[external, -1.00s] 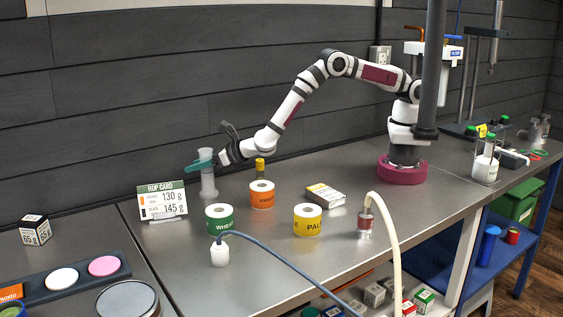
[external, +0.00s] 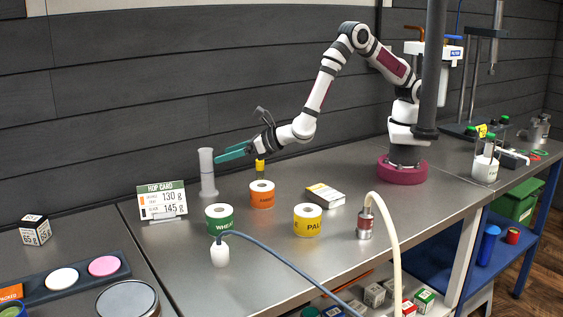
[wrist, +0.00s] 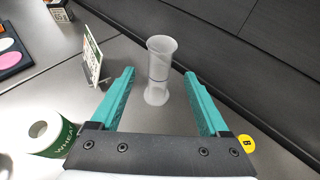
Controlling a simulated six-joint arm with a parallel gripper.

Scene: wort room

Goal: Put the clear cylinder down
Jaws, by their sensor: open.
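The clear cylinder (external: 207,172) stands upright on the steel bench, near the dark back wall and just right of the hop card. In the wrist view the clear cylinder (wrist: 159,70) stands beyond the fingertips, apart from both. My gripper (external: 225,155) has teal fingers and is to the right of the cylinder, around the height of its upper part. In the wrist view my gripper (wrist: 158,76) is open and empty, its fingers spread wide.
The hop card (external: 162,201) stands left of the cylinder. A green-labelled roll (external: 219,219), an orange roll (external: 262,194) and a yellow roll (external: 307,220) stand in front. A small carton (external: 325,195) lies to the right. A blue hose crosses the bench front.

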